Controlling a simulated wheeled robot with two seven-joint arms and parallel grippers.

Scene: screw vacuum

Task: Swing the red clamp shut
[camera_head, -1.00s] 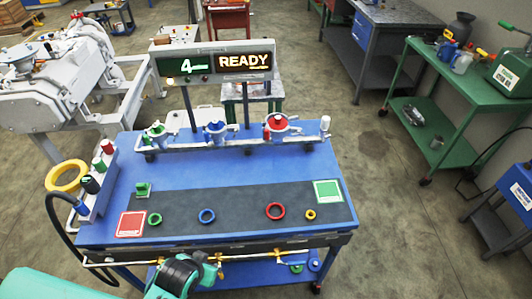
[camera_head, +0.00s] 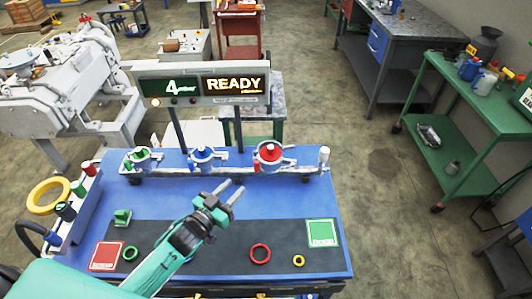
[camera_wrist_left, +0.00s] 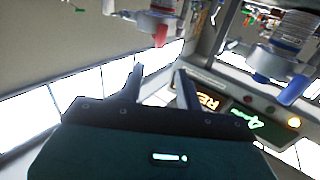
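The red clamp (camera_head: 268,153) is a metal clamp with a red centre, at the right of the clamp row along the back of the blue table (camera_head: 345,245). My left gripper (camera_head: 230,189) is open and empty, in front of and to the left of the red clamp, apart from it. In the left wrist view, which looks upside down, the red clamp's red tip (camera_wrist_left: 160,36) shows beyond and above the two spread fingers (camera_wrist_left: 158,82). I cannot tell how far the clamp is swung. My right gripper is not in view.
The blue clamp (camera_head: 205,155) and green clamp (camera_head: 141,158) stand left of it on the same rail. A sign reading READY (camera_head: 232,84) rises behind. A red ring (camera_head: 260,254) and small yellow ring (camera_head: 299,260) lie on the dark mat. A white-topped post (camera_head: 324,155) stands at the rail's right end.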

